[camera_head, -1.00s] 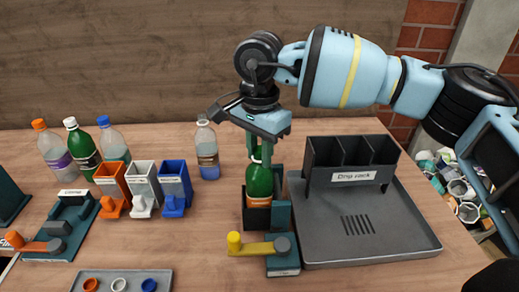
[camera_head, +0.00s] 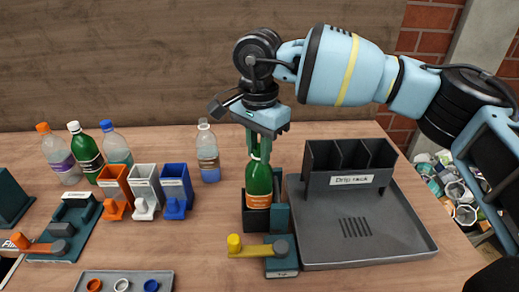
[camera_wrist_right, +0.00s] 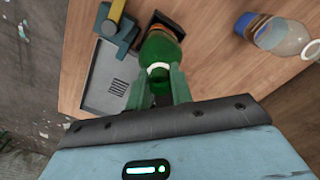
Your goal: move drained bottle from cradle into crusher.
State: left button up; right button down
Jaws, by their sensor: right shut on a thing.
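A green bottle (camera_head: 259,181) with an orange label stands upright at the dark cradle box (camera_head: 256,221). Its lower end is at the box opening; whether it still touches the box is unclear. My right gripper (camera_head: 259,145) is above it, shut on its neck. In the right wrist view the green bottle (camera_wrist_right: 160,48) is between the fingers of my right gripper (camera_wrist_right: 160,82), with a pale ring at its neck. A teal fixture with a yellow lever (camera_head: 257,248) adjoins the cradle. I cannot tell which fixture is the crusher. My left gripper is not in view.
A grey tray (camera_head: 400,238) with a dark drip rack (camera_head: 350,181) lies right of the bottle. A clear bottle (camera_head: 208,155) stands to its left. Orange, white and blue bins (camera_head: 145,186) and a teal fixture with an orange lever (camera_head: 68,225) are farther left.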

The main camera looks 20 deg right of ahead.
jog(key=shift+r, duration=0.5)
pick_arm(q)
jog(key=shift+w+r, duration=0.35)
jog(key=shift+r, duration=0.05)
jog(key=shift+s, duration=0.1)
